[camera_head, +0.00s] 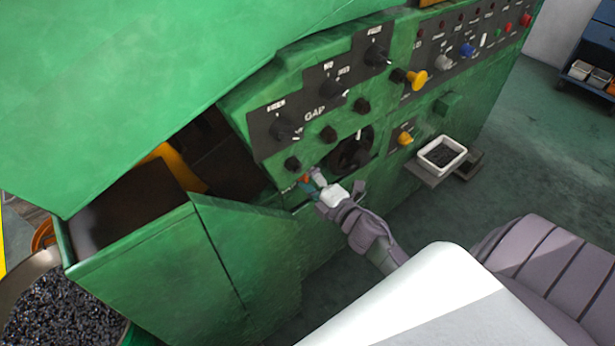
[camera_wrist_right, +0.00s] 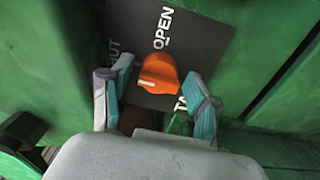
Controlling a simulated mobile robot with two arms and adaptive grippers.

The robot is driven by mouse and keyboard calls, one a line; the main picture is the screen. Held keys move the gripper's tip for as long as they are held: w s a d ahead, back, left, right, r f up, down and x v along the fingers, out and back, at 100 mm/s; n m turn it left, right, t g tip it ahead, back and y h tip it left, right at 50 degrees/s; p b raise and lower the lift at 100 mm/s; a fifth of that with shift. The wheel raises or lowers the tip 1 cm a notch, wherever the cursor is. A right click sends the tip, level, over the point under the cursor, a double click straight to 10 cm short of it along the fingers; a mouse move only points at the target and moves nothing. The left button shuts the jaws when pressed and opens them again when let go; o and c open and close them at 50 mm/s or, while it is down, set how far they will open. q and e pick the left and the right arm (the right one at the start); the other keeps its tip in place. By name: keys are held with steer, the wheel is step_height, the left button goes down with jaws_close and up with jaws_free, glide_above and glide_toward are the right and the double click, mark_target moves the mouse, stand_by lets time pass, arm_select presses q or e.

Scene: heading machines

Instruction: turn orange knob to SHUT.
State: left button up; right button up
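The orange knob (camera_wrist_right: 160,72) sits on a dark label plate in the right wrist view. OPEN is printed above it, part of a word ending in UT at the upper left, and letters TA at the lower right. A white mark on the knob lies at its left end. My right gripper (camera_wrist_right: 158,100) is open, with one teal-padded finger on each side of the knob; I cannot tell whether either touches it. In the head view the right gripper (camera_head: 309,184) is low on the green machine, partly covering the orange knob (camera_head: 305,178). My left gripper is out of view.
Black dials (camera_head: 283,128) and a dark handwheel (camera_head: 352,150) are above and beside the gripper. A yellow-orange knob (camera_head: 405,138) and a white tray (camera_head: 442,153) are to the right. A green machine door (camera_head: 240,250) stands out at left.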

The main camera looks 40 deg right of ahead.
steer(key=shift+s, duration=0.1)
steer(key=s, duration=1.1)
steer(key=shift+s+d, duration=0.4)
steer(key=shift+d, duration=0.05)
steer(key=s+a+f+m+g+h, duration=0.1)
steer(key=s+f+m+g, duration=0.25)
steer(key=f, duration=0.65)
steer(key=s+a+f+m+g, duration=0.2)
steer(key=f+m, duration=0.2)
steer(key=f, duration=0.6)
steer(key=s+a+f+m+g+h, duration=0.1)
steer(key=s+f+m+g, duration=0.2)
steer(key=f, duration=0.8)
steer(key=s+a+f+m+g, duration=0.3)
steer(key=s+f, duration=0.5)
steer(key=s, duration=0.3)
steer(key=s+a+f+m+g, duration=0.3)
steer(key=s+f+g, duration=0.2)
steer(key=s, duration=0.7)
step_height(320, 180, down, 3)
steer(key=shift+r, duration=0.1)
steer(key=shift+g, duration=0.25)
